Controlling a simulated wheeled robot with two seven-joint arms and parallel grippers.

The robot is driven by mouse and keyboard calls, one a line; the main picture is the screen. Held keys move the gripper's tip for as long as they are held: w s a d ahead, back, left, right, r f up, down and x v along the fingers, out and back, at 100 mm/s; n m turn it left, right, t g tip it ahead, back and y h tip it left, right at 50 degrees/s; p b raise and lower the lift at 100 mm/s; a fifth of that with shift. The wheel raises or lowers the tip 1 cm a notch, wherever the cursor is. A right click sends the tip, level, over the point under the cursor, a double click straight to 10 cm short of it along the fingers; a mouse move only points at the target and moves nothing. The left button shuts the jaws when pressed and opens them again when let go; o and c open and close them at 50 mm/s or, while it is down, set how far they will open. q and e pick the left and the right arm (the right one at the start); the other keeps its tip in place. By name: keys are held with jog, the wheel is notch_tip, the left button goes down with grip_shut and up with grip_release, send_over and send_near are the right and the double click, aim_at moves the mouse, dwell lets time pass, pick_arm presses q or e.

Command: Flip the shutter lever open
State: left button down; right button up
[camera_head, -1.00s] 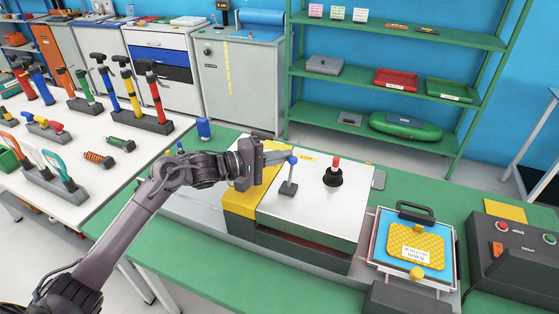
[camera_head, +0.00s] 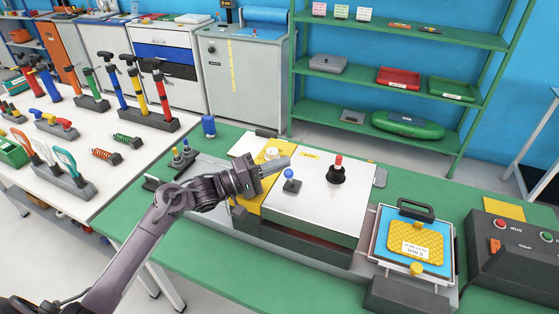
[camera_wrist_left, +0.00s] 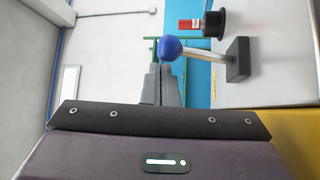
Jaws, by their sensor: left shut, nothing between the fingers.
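A lever with a blue ball knob (camera_head: 289,174) stands on a small dark base on the machine's white top (camera_head: 313,208). In the head view its knob sits low, just above the base. My left gripper (camera_head: 284,163) is shut and empty, its fingertips just up and left of the knob. In the left wrist view the blue knob (camera_wrist_left: 169,47) shows just past the shut fingertips (camera_wrist_left: 160,70), with its stem running right to the base. I cannot tell from these views whether finger and knob touch. My right gripper is out of view.
A red-topped black knob (camera_head: 337,172) stands right of the lever. A yellow panel (camera_head: 250,203) borders the white top on the left. A framed plate with a yellow pad (camera_head: 415,240) and a control box with buttons (camera_head: 512,245) lie further right. Green bench shows in front.

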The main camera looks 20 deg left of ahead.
pick_arm(q)
jog(key=shift+s+a+f, duration=0.15)
jog(key=shift+a+f, duration=0.1)
jog(key=b+v, duration=0.1)
jog(key=v, duration=0.2)
jog(key=b+v, duration=0.1)
jog(key=v, duration=0.3)
jog(key=shift+s+r, duration=0.2)
